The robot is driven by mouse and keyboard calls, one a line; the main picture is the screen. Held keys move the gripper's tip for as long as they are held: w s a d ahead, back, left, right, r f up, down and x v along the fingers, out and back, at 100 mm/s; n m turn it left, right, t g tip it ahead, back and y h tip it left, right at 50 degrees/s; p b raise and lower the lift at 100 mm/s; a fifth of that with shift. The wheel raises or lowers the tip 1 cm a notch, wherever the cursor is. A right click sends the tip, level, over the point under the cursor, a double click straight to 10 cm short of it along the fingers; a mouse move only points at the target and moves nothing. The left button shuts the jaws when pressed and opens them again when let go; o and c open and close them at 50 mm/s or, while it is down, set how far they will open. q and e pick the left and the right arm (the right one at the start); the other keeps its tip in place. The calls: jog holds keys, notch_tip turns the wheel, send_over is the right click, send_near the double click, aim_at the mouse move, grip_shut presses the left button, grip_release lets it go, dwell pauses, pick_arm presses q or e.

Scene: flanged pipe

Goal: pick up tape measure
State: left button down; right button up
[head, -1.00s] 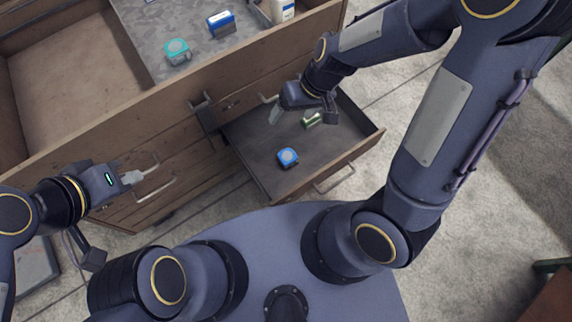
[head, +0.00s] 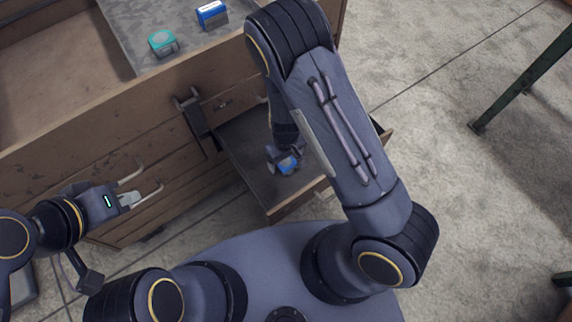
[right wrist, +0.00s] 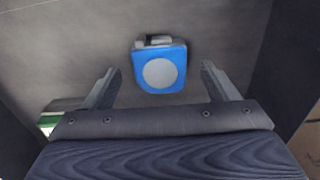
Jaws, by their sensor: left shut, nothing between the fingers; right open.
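A blue tape measure (head: 287,165) lies in the open drawer, partly covered by my right gripper in the head view. In the right wrist view the blue tape measure (right wrist: 159,68) shows a round grey face and lies ahead of and between the fingers. My right gripper (right wrist: 158,80) is open, with one finger to each side, and neither finger visibly touches it. In the head view my right gripper (head: 284,160) is down in the drawer. My left gripper (head: 130,199) is shut and empty in front of the cabinet. A teal tape measure (head: 163,42) sits on the cabinet top.
The open drawer (head: 245,150) has walls close around my right gripper. A green and silver cylinder (right wrist: 50,122) lies at the left in the right wrist view. A blue and white box (head: 212,14) stands on the cabinet top.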

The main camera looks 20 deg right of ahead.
notch_tip(320, 180, down, 2)
jog(key=shift+f, duration=0.2)
jog(key=c, duration=1.2)
jog(key=shift+r, duration=0.15)
